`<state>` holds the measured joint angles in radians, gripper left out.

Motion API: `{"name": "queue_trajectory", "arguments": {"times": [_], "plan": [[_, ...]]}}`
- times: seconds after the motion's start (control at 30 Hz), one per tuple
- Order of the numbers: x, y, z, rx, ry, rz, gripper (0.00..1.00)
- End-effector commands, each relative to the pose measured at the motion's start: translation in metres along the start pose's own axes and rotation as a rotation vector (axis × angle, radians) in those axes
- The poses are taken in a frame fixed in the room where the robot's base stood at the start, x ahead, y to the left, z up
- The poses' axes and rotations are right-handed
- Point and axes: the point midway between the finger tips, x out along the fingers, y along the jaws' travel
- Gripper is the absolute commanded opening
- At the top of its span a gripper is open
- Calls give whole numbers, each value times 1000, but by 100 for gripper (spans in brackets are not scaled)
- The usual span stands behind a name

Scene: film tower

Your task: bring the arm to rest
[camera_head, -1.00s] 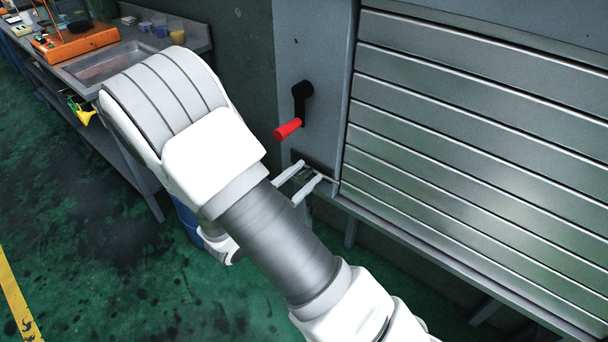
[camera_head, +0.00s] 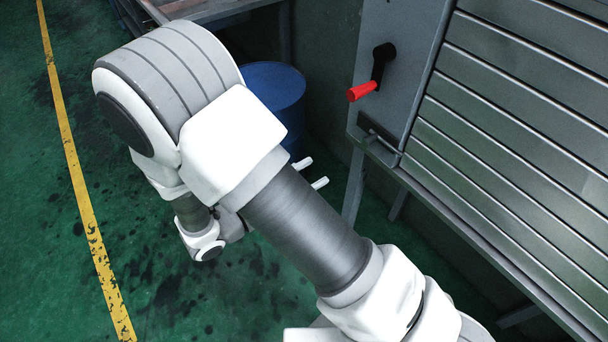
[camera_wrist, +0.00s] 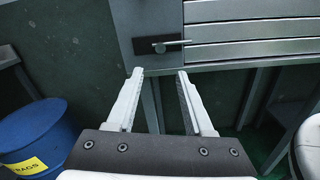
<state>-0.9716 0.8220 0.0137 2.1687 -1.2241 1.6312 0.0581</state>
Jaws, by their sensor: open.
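My gripper (camera_head: 311,173) shows in the head view as two white fingertips beyond my bent arm. In the wrist view my gripper (camera_wrist: 159,75) has its two pale fingers spread apart with nothing between them. It is apart from the grey slatted cabinet (camera_head: 507,120) and its latch bar (camera_head: 379,140). The latch bar also shows in the wrist view (camera_wrist: 164,45), beyond the fingertips. Part of the gripper body is hidden behind my forearm in the head view.
A red-handled crank (camera_head: 362,91) sticks out of the cabinet's side panel. A blue drum (camera_head: 275,88) stands behind my arm; in the wrist view the drum (camera_wrist: 38,132) is at left, with a yellow label. Green floor with a yellow line (camera_head: 82,190) is open at left.

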Motion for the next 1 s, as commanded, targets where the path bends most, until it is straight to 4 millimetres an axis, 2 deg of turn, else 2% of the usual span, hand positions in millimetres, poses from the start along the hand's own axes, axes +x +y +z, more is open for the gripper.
{"name": "queue_trajectory", "arguments": {"times": [0.17, 0.7, 0.87, 1.0], "plan": [[-9, 0, 0, -1, 0, 0, 52], [-8, -1, 2, 5, 3, -10, 52], [9, -10, 25, 63, 48, -126, 52], [31, -32, 58, 173, 130, -321, 52]]}}
